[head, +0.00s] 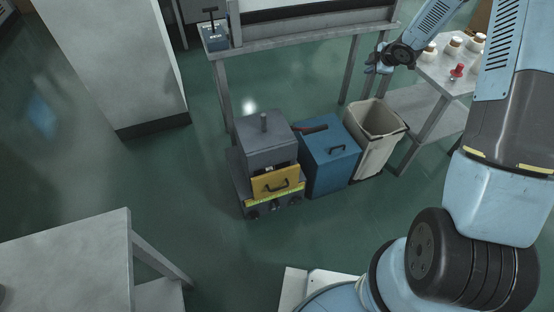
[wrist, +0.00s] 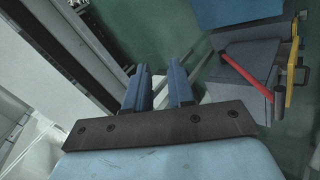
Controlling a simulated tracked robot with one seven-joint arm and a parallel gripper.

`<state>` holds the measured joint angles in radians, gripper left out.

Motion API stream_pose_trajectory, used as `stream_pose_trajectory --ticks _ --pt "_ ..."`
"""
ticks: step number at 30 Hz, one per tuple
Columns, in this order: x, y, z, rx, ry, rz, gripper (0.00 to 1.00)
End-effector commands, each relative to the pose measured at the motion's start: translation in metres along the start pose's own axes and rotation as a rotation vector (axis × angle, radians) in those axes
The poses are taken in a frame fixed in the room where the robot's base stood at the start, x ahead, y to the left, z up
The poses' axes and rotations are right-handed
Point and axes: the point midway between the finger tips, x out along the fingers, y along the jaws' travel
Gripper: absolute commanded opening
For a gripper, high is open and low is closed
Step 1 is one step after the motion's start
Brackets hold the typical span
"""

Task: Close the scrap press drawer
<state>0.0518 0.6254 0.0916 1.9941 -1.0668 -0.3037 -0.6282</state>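The scrap press (head: 266,142) is a grey box with a post on top, standing low on the floor at the middle of the head view. Its drawer has a yellow front (head: 275,182) with a black handle; the front appears to stand out from the press body, with a dark gap above it. In the wrist view the press (wrist: 250,62) and the yellow front (wrist: 293,62) are at the upper right. My gripper (head: 373,66) is high at the upper right of the head view, well away from the drawer. Its blue fingers (wrist: 160,90) are apart, with nothing between them.
A beige bin (head: 372,145) is farther right. A grey table (head: 75,262) is at the lower left. The green floor in front of the drawer is clear.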

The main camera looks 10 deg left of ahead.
Motion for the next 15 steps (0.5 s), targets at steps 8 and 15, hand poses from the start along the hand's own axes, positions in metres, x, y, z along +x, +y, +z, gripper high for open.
stream_pose_trajectory --ticks 8,15 --pt "0.094 -0.073 -0.020 -0.183 0.228 -0.055 0.23" --pt "0.154 -0.152 -0.043 -0.307 0.452 -0.081 0.23"
